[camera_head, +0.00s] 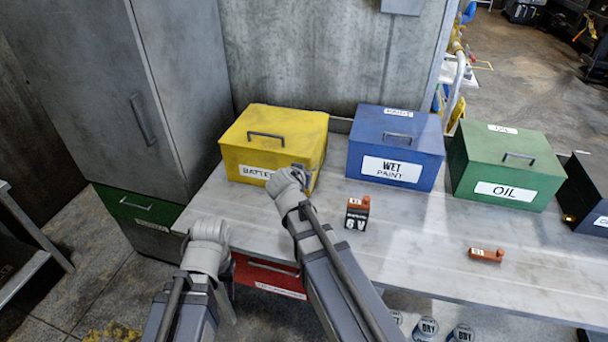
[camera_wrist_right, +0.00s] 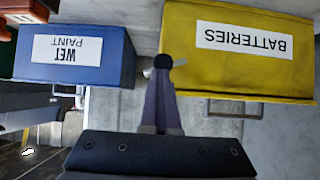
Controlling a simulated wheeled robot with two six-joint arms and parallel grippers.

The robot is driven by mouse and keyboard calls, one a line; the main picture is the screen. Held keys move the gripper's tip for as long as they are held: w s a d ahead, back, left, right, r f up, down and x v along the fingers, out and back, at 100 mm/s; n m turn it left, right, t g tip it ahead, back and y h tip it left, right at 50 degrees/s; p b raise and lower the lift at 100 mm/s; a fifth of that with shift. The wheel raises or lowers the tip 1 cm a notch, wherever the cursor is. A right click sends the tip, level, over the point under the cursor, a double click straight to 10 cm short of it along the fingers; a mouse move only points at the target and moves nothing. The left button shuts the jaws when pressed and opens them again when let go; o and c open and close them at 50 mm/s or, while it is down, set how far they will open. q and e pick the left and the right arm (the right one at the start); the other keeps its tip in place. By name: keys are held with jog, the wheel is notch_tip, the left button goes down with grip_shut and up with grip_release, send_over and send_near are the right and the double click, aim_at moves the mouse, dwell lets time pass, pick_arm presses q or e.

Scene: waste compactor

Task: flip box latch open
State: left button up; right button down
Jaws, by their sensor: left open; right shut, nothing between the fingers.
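The yellow batteries box (camera_head: 262,145) stands on the bench with its lid down. It also fills the upper right of the right wrist view (camera_wrist_right: 200,75), upside down. My right gripper (camera_wrist_right: 164,62) is shut and empty, its dark tip at the box's front corner edge. A small pale metal piece (camera_wrist_right: 148,72) shows beside the tip; it may be the latch, but I cannot tell its state or whether they touch. In the head view my right wrist hides that corner. My left gripper (camera_head: 226,300) is open and low before the bench, its fingers partly hidden.
A blue wet paint box (camera_head: 370,147) and a green oil box (camera_head: 475,170) stand to the right. A grey cabinet (camera_head: 130,90) is at left.

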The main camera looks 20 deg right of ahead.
pick_arm(q)
jog(key=shift+f, duration=0.15)
pick_arm(e)
jog(key=shift+d+f, duration=0.1)
jog(key=shift+f, duration=0.05)
dwell(1.6)
jog(key=shift+w, duration=0.1)
